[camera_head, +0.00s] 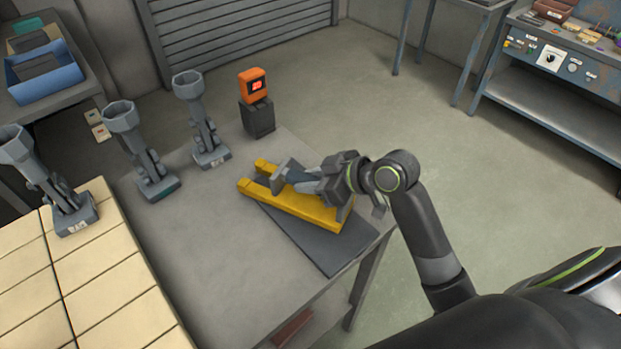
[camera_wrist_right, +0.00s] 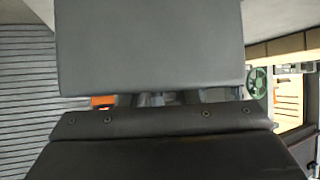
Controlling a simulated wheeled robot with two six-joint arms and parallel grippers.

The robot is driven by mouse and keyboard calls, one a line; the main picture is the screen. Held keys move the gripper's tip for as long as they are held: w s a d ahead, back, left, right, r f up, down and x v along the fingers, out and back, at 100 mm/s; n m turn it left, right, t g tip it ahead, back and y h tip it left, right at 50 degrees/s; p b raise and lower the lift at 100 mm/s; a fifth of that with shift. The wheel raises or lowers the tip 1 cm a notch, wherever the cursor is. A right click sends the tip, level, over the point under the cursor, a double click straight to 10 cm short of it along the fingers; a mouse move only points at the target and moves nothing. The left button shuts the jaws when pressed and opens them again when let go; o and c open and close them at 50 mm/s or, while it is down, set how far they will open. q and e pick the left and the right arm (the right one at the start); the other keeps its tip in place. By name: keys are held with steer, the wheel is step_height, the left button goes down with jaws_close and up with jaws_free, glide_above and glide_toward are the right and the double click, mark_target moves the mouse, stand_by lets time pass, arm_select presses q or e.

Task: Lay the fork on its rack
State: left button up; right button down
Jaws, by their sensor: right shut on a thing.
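My right gripper (camera_head: 328,180) reaches in from the right and is shut on a grey tool, which I take to be the fork (camera_head: 284,177). The fork lies low over the yellow rack (camera_head: 291,202), which has two parallel bars. I cannot tell whether the fork touches the rack. The gripper hides part of both. In the right wrist view a broad grey plate (camera_wrist_right: 150,48), seemingly part of the held tool, hides most of what is ahead. My left gripper is not in view.
A dark mat (camera_head: 322,245) lies under the rack near the grey table's (camera_head: 228,262) right edge. An orange timer (camera_head: 253,86) stands on a dark block behind. Grey funnel-topped pieces (camera_head: 205,120) stand left. Pale tiles (camera_head: 100,270) cover the left front.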

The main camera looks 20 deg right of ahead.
steer(key=shift+f, duration=0.1)
steer(key=c, duration=1.1)
jaws_free()
steer(key=shift+s+d+r, duration=0.1)
steer(key=shift+r, duration=0.1)
steer(key=v, duration=0.9)
steer(key=shift+v, duration=1.3)
